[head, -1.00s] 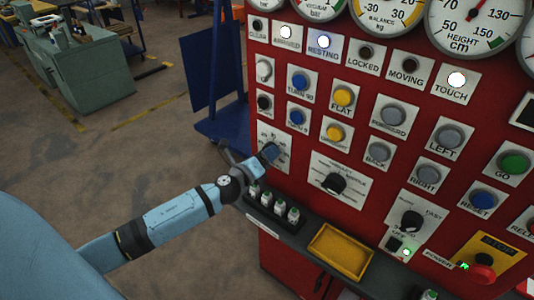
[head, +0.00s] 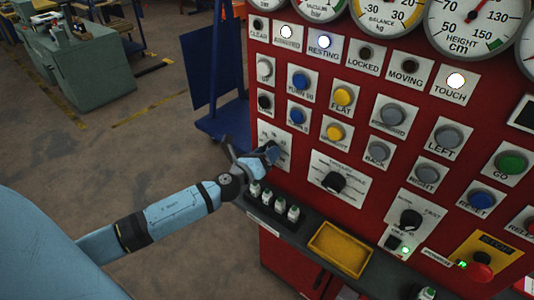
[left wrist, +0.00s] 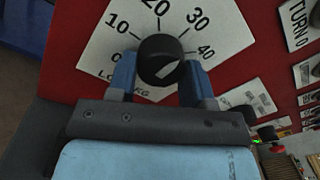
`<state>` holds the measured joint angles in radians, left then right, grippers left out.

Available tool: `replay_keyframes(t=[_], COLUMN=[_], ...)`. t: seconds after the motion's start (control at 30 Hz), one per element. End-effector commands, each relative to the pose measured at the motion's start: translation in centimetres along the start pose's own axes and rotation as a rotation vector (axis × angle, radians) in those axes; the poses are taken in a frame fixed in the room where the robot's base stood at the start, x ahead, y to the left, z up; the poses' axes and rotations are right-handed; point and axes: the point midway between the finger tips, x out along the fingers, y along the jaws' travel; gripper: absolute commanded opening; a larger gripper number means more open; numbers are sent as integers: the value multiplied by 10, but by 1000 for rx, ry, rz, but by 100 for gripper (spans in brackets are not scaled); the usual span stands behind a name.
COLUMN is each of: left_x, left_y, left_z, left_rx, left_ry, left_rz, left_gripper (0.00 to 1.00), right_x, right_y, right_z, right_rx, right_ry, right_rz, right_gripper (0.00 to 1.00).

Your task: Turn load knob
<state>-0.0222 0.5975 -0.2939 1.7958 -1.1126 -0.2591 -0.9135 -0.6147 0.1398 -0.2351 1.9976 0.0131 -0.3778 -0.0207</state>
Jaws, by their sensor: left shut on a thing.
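The load knob (left wrist: 162,60) is a round black knob with a white mark, on a white plate (left wrist: 103,54) marked 0, 10, 20, 30 and 40 and lettered for load in kg. The mark lies slanted on the knob's lower right part. My left gripper (left wrist: 160,72) is shut on the knob, with one blue finger on each side of it. In the head view my left gripper (head: 270,153) covers most of the knob and part of its plate. My right gripper is not in view.
The red panel (head: 300,150) carries several buttons, lamps and gauges. Another black knob (head: 334,182) sits to the right. A blue cart (head: 215,70) stands left of the panel.

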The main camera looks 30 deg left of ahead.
Motion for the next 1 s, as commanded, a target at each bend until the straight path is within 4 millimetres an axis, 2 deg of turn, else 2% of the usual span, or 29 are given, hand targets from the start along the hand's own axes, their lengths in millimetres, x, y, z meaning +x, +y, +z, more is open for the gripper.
replay_keyframes(t=[0.03,0.07,0.1,0.17,0.43,0.57,0.67,1.0], left_x=[0,0,0,0,0,-8,-22,-92], left_y=[0,0,0,0,0,1,1,1], left_z=[0,0,0,0,0,-1,-3,-4], left_rx=[-1,-1,-1,-1,-1,-1,-2,-2], left_ry=[0,0,0,0,0,1,3,3], left_rz=[-1,-1,-1,-1,0,0,0,0], left_gripper=[23,51,61,72,72,72,72,72], right_x=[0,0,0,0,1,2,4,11], right_y=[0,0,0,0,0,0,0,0], right_z=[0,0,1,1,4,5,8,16], right_rx=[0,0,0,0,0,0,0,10], right_ry=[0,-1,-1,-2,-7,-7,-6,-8], right_rz=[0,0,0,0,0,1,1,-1], right_gripper=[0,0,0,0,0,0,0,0])
